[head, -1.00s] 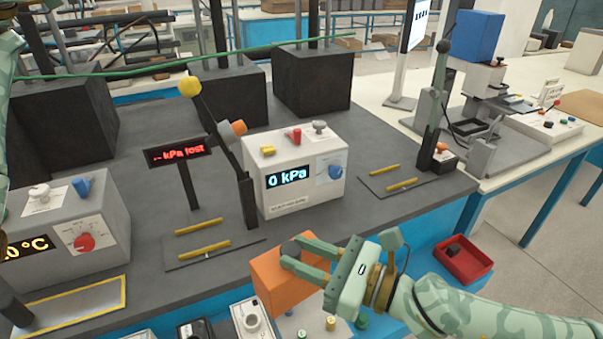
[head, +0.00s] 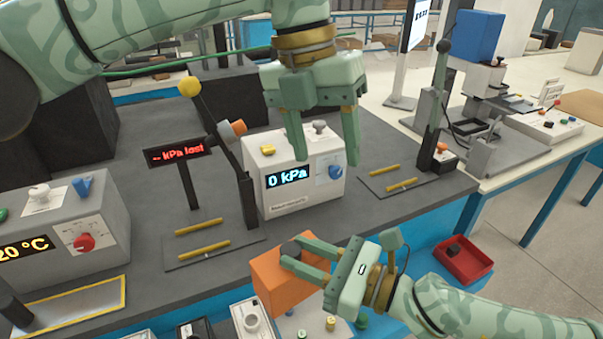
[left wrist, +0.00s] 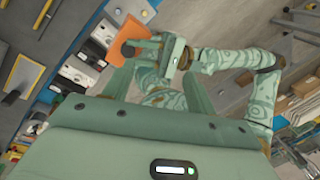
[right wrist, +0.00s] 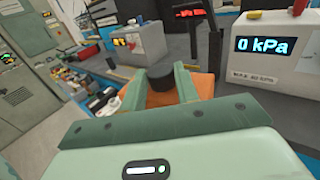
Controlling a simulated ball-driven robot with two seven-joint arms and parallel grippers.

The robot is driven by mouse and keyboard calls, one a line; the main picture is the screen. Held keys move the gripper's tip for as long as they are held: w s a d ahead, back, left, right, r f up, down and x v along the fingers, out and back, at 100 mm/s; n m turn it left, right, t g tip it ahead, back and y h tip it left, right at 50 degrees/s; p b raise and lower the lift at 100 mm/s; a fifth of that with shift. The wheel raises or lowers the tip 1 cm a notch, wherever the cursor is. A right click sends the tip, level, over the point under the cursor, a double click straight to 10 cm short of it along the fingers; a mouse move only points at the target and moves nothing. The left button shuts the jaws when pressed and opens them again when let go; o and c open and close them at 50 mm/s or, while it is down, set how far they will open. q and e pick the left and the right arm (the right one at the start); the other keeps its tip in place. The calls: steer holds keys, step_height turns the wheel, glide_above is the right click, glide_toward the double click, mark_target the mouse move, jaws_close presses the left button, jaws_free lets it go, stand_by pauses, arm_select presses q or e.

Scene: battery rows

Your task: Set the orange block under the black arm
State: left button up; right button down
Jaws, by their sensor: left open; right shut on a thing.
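The orange block (head: 280,285) has a dark round knob (head: 291,249) on top. My right gripper (head: 306,258) is shut on this knob and holds the block at the bench's front edge. The block also shows in the right wrist view (right wrist: 205,84) and the left wrist view (left wrist: 116,52). A black arm (head: 215,125) with a yellow ball leans up from a black post behind a base plate (head: 215,255) with two yellow bars. Another upright dark arm (head: 438,100) stands at the right behind a similar plate. My left gripper (head: 326,160) is open and empty, in front of the pressure box.
The pressure box (head: 305,200) reads 0 kPa. A red display (head: 178,153) stands left of the black arm's post. A temperature box (head: 70,235) is at left. A red tray (head: 462,262) is right of my right gripper.

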mark_target(295, 249)
steer(key=shift+r, duration=0.1)
arm_select(q)
steer(key=a+f+y, duration=0.1)
steer(key=f, duration=0.4)
steer(key=s+a+f+y, duration=0.1)
steer(key=f, duration=0.5)
steer(key=s+a+f+m+y, duration=0.1)
steer(key=a+f, duration=0.1)
steer(key=f, duration=0.3)
steer(key=shift+f, duration=0.35)
steer(key=shift+d, duration=0.1)
jaws_close()
arm_select(e)
steer(key=c, duration=1)
jaws_free()
steer(key=shift+o, duration=0.2)
